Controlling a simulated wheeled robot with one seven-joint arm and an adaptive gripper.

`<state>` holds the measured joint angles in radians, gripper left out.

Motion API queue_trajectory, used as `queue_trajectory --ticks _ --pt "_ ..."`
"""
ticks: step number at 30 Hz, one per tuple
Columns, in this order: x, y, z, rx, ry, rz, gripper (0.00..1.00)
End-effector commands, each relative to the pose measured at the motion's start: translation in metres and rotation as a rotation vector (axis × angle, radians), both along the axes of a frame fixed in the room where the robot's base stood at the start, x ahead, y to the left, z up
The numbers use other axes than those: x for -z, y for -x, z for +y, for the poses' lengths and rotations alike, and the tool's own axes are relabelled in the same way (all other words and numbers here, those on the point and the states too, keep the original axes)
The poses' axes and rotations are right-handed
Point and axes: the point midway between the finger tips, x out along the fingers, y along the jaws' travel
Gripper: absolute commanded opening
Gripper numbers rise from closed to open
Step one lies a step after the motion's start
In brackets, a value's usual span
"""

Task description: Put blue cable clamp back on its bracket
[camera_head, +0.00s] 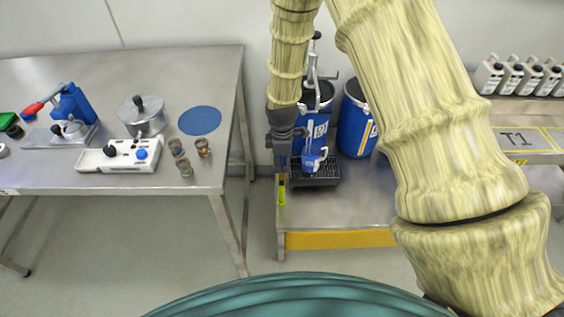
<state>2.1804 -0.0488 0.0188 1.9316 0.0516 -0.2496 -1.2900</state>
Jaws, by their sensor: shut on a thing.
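My gripper (283,165) points down at the left end of the low metal bench and looks shut. A small bit of blue shows at its fingertips, too small to make out for sure as the blue cable clamp. A narrow yellow-green thing (282,192) shows right below the fingertips; I cannot tell if it touches them. A small blue and white cup-like thing (313,161) is to the right of my gripper, over a black grated tray (318,173). I cannot pick out the bracket.
Two blue drums (357,122) stand behind the grated tray, one with a metal pump (313,72). The left table (60,172) holds a pot (142,115), a white control box (120,156), small cups and a blue disc (200,120). White jugs (518,75) stand at right. My arm hides part of the bench.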

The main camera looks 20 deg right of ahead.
Motion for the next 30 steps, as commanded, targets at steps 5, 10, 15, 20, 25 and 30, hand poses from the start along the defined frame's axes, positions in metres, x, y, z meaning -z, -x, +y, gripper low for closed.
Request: queue_trajectory --ticks 5,10,15,20,25,30 --pt "0.004 0.0 0.0 0.0 0.0 0.0 0.22" --pt "0.008 0.0 0.0 0.0 0.0 0.0 0.22" --pt "0.012 0.0 0.0 -0.001 0.0 0.0 0.22" --pt "0.015 0.0 0.0 -0.001 0.0 0.0 0.22" --pt "0.019 0.0 0.0 0.0 0.0 0.001 0.22" --pt "0.023 0.0 0.0 0.001 0.0 0.0 0.22"
